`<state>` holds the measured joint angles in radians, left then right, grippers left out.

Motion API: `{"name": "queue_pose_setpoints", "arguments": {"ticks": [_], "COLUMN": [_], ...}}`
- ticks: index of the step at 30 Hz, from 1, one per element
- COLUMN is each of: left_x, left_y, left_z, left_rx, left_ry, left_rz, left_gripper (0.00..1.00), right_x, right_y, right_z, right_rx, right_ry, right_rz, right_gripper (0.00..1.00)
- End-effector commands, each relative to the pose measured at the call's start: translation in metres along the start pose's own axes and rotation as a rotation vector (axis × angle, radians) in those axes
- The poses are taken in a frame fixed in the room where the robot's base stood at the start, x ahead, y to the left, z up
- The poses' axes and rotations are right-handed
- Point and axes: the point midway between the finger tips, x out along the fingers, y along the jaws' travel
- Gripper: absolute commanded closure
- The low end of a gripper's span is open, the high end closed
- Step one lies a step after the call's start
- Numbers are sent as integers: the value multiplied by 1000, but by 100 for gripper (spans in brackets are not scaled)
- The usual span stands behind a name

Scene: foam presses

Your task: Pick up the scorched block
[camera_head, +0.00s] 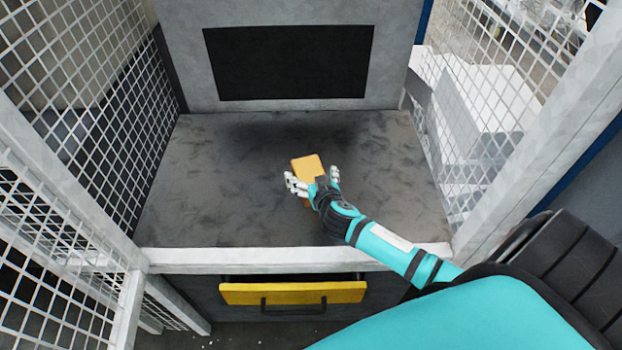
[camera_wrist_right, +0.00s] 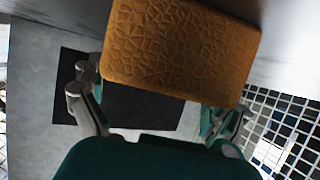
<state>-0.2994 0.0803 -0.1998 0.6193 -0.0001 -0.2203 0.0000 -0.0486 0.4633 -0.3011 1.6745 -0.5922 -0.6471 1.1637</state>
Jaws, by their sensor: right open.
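The scorched block (camera_head: 307,167) is an orange-brown block on the dark grey press bed. In the right wrist view the block (camera_wrist_right: 180,48) fills the upper middle and shows a cracked, cell-like pattern on its face. My right gripper (camera_head: 313,178) is open at the block, with one finger to its left and one to its right. In the right wrist view its fingers (camera_wrist_right: 160,112) stand near the block's two lower corners. I cannot tell whether they touch it. The gripper hides the block's near part in the head view. My left gripper is not in view.
The press bed (camera_head: 220,205) is otherwise clear. A grey wall with a black panel (camera_head: 288,62) stands behind it. White mesh guards (camera_head: 105,110) flank both sides. A pale front rim (camera_head: 240,260) and a yellow drawer (camera_head: 292,293) with a black handle lie in front.

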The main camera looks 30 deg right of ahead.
Motion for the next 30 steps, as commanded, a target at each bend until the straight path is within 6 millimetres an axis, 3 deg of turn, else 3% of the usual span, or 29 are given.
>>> {"name": "queue_pose_setpoints", "arguments": {"ticks": [3,14,30], "left_x": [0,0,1], "left_y": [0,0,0], "left_z": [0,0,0], "left_rx": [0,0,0], "left_ry": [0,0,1], "left_rz": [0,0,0], "left_gripper": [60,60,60], "right_x": [0,0,-3], "right_y": [0,0,0], "right_z": [0,0,-8], "right_rx": [0,0,2], "right_ry": [0,0,2], "right_rz": [0,0,2], "right_gripper": [3,48,48]}}
